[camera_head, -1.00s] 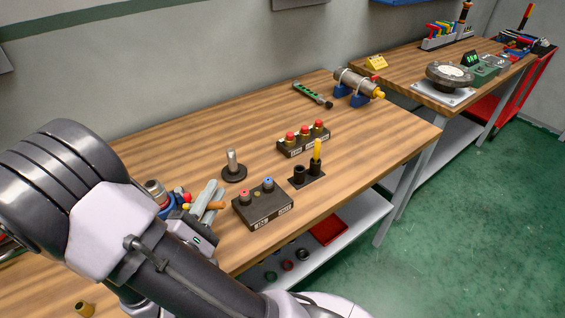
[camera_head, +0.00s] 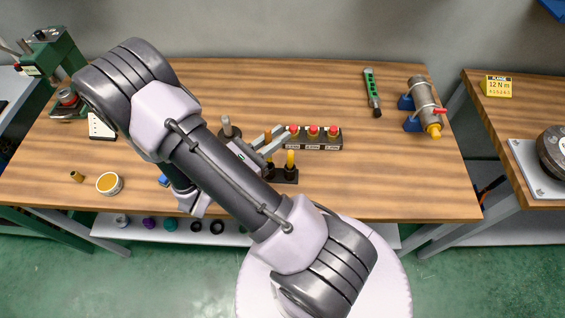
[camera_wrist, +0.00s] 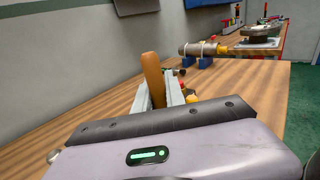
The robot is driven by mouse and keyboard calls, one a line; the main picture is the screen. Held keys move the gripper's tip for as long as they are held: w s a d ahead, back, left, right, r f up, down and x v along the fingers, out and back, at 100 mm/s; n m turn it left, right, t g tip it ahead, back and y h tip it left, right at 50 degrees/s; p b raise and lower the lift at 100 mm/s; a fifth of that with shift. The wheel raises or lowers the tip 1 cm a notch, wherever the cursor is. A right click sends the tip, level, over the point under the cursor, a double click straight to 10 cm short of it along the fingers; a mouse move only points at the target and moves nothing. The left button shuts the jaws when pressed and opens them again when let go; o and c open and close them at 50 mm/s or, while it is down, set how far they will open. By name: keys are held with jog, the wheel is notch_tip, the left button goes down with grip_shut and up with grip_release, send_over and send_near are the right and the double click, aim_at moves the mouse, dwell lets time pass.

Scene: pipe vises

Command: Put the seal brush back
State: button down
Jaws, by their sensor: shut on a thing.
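My gripper (camera_head: 270,142) is shut on the seal brush, whose orange-brown handle (camera_head: 268,134) stands roughly upright between the fingers. The handle also shows in the wrist view (camera_wrist: 152,75), tilted slightly. In the head view, the gripper is over the left side of a small black two-cup holder (camera_head: 286,178). A yellow-tipped stick (camera_head: 290,158) stands in the holder's right cup. A yellowish bit shows below the fingers at the left cup. I cannot tell whether the brush's lower end is inside that cup or above it.
A block with three red-topped pieces (camera_head: 313,144) stands close behind and right of the holder. A grey peg (camera_head: 227,129) stands to the left. A green tool (camera_head: 372,92) and a clamped pipe (camera_head: 422,98) lie farther right. My arm hides part of the bench.

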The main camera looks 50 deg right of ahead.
jog(key=f+b, duration=0.1)
jog(key=f, duration=0.3)
jog(key=f+b, duration=0.1)
jog(key=f, duration=0.3)
jog(key=shift+w+a+f+b, duration=0.1)
jog(key=shift+w+a+b, duration=0.1)
jog(key=shift+b, duration=0.2)
jog(key=c, duration=1.8)
grip_release()
jog(key=o, duration=0.4)
